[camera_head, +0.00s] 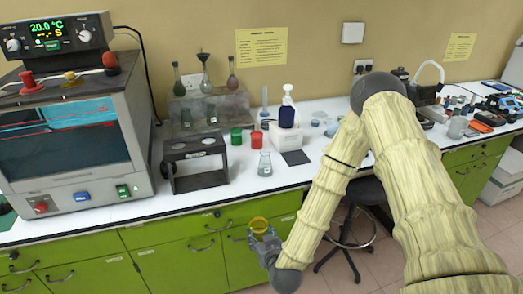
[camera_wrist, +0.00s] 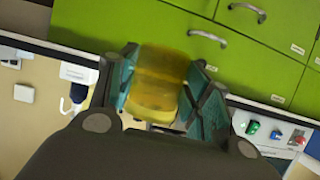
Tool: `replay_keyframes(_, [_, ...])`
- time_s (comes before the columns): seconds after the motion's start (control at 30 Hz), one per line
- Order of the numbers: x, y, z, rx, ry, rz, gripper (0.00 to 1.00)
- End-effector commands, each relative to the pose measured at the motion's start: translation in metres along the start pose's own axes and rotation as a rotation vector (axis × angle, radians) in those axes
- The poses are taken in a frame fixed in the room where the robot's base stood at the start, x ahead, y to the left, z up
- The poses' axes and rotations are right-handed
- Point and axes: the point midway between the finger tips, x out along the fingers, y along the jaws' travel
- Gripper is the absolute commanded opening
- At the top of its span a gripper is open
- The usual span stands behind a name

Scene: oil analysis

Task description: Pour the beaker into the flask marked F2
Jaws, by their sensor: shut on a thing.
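My gripper (camera_head: 265,240) is shut on a beaker (camera_head: 259,225) with yellow liquid, in front of the green cabinet doors and below the bench-top edge. In the wrist view the beaker (camera_wrist: 157,82) sits between the two teal finger pads (camera_wrist: 160,98). A clear conical flask (camera_head: 265,164) stands upright on the white bench near its front edge, above and behind my gripper in the head view.
A black stand (camera_head: 197,165) is left of the conical flask, with a large oven (camera_head: 75,140) beyond. A stool (camera_head: 350,225) stands below.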

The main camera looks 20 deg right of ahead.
Motion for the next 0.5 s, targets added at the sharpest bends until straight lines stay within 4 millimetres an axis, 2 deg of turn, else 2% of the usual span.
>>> replay_keyframes(0.03, [0.009, 0.0, -0.018, -0.007, 0.004, -0.006, 0.2])
replay_keyframes(0.3, [0.056, 0.003, -0.078, -0.011, -0.005, -0.025, 0.2])
replay_keyframes(0.5, [0.084, 0.006, -0.127, -0.01, -0.009, -0.028, 0.2])
